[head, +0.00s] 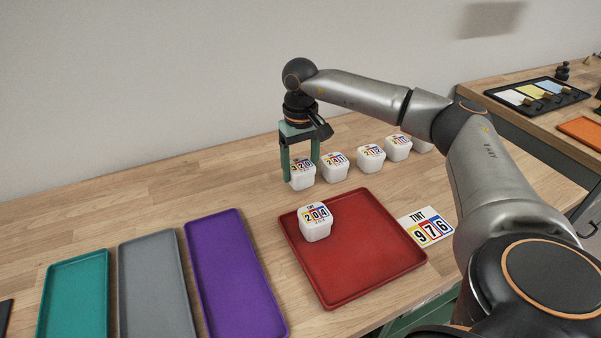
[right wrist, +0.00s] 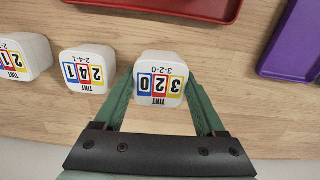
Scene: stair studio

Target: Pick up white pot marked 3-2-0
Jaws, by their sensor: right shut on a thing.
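The white pot marked 3-2-0 (head: 302,175) stands at the left end of a row of white pots on the wooden table. It also shows upside down in the right wrist view (right wrist: 160,80), its label reading 3-2-0. My right gripper (head: 302,177) comes down over it from above. Its green fingers are shut on the pot, one on each side, as the right wrist view also shows (right wrist: 160,92). I cannot tell whether the pot touches the table. My left gripper is not in view.
The pot marked 2-4-1 (right wrist: 88,70) stands close beside it, with more white pots (head: 371,158) further right. A red tray (head: 375,265) holds a pot marked 2-0-4 (head: 315,222). A card reading 976 (head: 427,228) lies right of it. Purple (head: 235,270), grey (head: 153,285) and teal (head: 75,295) trays lie left.

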